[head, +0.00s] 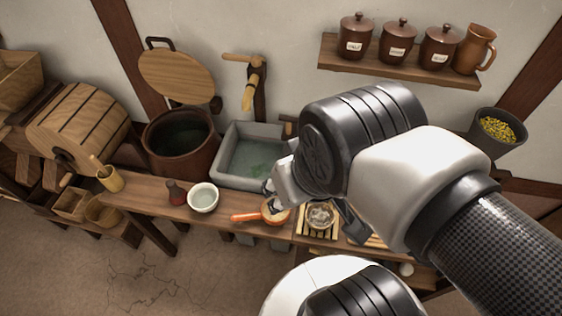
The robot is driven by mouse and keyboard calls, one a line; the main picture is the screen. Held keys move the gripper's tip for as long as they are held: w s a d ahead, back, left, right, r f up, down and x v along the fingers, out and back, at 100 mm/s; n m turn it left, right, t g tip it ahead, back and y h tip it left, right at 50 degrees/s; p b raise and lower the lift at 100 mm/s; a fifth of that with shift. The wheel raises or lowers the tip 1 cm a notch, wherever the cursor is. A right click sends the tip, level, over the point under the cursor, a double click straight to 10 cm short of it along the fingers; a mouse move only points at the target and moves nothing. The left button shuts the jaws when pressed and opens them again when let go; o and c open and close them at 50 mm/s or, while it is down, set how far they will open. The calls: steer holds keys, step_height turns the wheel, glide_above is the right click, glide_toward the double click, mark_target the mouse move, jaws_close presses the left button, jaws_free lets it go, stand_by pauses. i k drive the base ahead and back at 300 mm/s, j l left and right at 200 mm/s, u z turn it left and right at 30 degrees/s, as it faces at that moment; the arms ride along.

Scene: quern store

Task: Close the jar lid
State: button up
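A large dark brown jar (202,156) stands at the back left, its mouth uncovered and its inside dark. Its round wooden lid (177,77) is raised and tilted back against the wall behind the mouth, with a dark handle (159,43) at its upper edge. My gripper (273,199) is well to the right of and in front of the jar, over the wooden bench, beside a small orange-handled pan (245,217). My wrist partly hides the gripper, so I cannot tell whether its fingers are open or touch the pan.
A stone basin (228,182) with a wooden spout (250,80) above it stands right of the jar. A white bowl (203,198) and a small dark red bottle (176,193) sit on the bench in front. A wooden barrel (80,125) is left. Lidded jars (355,38) line the shelf.

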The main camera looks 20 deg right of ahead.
mark_target(177, 76)
steer(key=i+j, duration=0.85)
steer(key=i+l+z, duration=0.05)
steer(key=i, duration=0.05)
